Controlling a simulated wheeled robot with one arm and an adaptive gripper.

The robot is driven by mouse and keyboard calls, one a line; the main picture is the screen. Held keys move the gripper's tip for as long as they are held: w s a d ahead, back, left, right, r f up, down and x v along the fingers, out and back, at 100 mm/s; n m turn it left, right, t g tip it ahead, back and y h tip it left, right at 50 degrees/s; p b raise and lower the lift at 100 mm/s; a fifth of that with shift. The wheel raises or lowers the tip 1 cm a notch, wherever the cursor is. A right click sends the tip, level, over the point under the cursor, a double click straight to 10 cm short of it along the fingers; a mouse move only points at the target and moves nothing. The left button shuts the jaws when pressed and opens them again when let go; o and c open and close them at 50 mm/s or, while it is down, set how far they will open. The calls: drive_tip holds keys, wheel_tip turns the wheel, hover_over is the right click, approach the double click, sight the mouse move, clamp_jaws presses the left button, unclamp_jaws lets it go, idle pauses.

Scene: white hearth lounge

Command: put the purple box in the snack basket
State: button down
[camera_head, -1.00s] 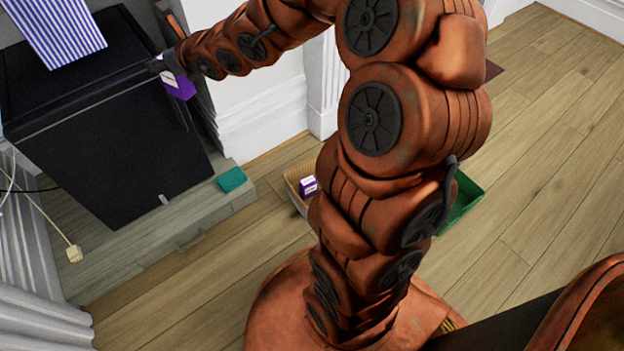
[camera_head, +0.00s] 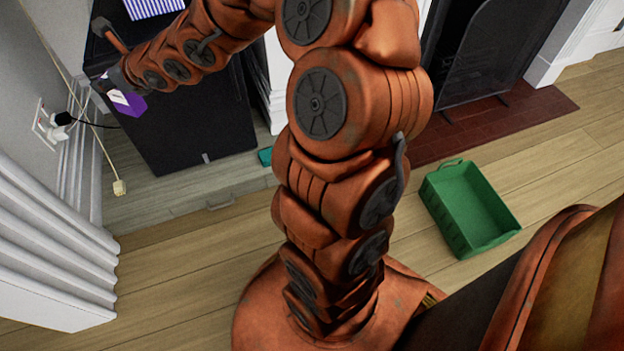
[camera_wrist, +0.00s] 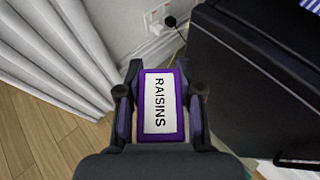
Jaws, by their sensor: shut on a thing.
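The purple box (camera_wrist: 160,104) has a white label reading RAISINS. My gripper (camera_wrist: 160,92) is shut on it, one finger on each side, in the wrist view. In the head view the purple box (camera_head: 128,102) shows at the end of my gripper (camera_head: 106,88), held up at the left front of the black cabinet. A green basket (camera_head: 460,215) stands on the floor at the right, far from my gripper. It looks empty and I cannot tell whether it is the snack basket. The tan basket from the earlier frame is not visible now.
The black cabinet (camera_head: 190,135) bears a blue-striped item (camera_head: 150,8). A teal object (camera_head: 265,156) lies low beside it, partly behind my arm. A white cord (camera_head: 98,150) hangs near a wall outlet (camera_head: 45,128). White curtain (camera_head: 50,240) fills the left. The floor around the green basket is clear.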

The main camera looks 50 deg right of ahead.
sight(117, 91)
drive_tip(key=shift+w+f+n+y, duration=0.15)
drive_tip(key=shift+f+n+y, duration=0.2)
drive_tip(key=shift+f, duration=0.2)
drive_tip(key=shift+w+f+n+g+y, duration=0.1)
drive_tip(key=shift+f+n+g+y, duration=0.2)
drive_tip(key=shift+f+n+y, duration=0.2)
drive_tip(key=shift+f, duration=0.15)
drive_tip(key=shift+d+f+n+y, duration=0.2)
drive_tip(key=shift+f+n+y, duration=0.05)
drive_tip(key=shift+f, duration=0.4)
